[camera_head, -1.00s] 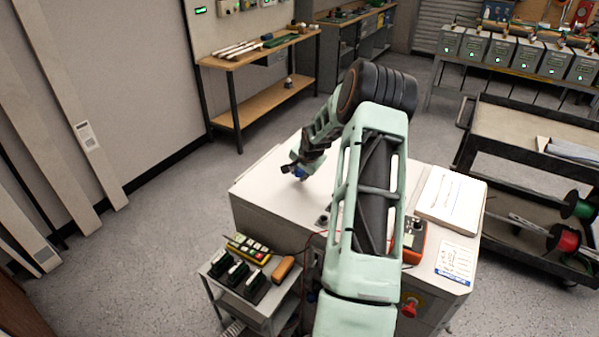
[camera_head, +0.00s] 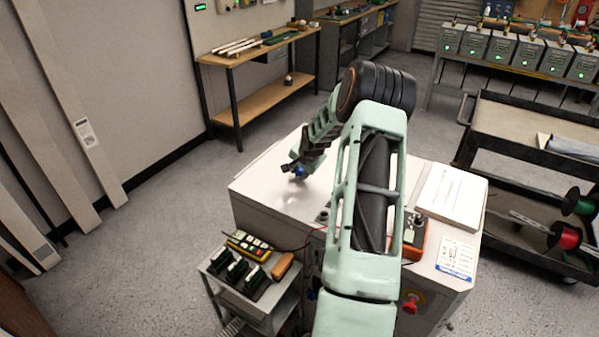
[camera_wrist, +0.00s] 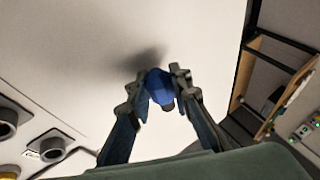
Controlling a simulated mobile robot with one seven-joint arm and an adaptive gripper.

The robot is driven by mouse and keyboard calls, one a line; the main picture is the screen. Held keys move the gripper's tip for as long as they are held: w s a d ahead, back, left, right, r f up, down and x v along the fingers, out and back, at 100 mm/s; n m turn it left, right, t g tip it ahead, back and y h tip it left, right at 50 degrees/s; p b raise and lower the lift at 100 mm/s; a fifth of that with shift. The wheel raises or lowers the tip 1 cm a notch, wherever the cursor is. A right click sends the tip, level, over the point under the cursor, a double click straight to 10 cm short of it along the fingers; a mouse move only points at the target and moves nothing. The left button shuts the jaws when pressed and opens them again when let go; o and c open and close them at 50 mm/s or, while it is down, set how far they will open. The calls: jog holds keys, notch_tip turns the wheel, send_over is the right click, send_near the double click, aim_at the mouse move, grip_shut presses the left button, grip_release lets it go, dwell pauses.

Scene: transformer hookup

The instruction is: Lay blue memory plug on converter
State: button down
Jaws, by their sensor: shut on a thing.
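The blue memory plug (camera_wrist: 160,88) is between the fingertips of my gripper (camera_wrist: 158,90), which is shut on it. In the head view the plug (camera_head: 299,171) shows as a small blue spot under my gripper (camera_head: 296,168). My gripper is over the far left part of the white top of the converter (camera_head: 262,188). In the wrist view a soft dark shadow falls on the white surface by the plug. I cannot tell whether the plug touches that surface. My arm hides the middle of the converter top.
A white book (camera_head: 452,196) and an orange meter (camera_head: 414,236) lie on the right of the converter top. A small cart (camera_head: 262,310) with a yellow keypad remote (camera_head: 249,245) stands in front left. Round dark sockets (camera_wrist: 52,148) show in the wrist view. The top's left part looks clear.

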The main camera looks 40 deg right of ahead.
jog(key=shift+f, duration=0.35)
jog(key=c, duration=1.7)
grip_release()
jog(key=v, duration=1.2)
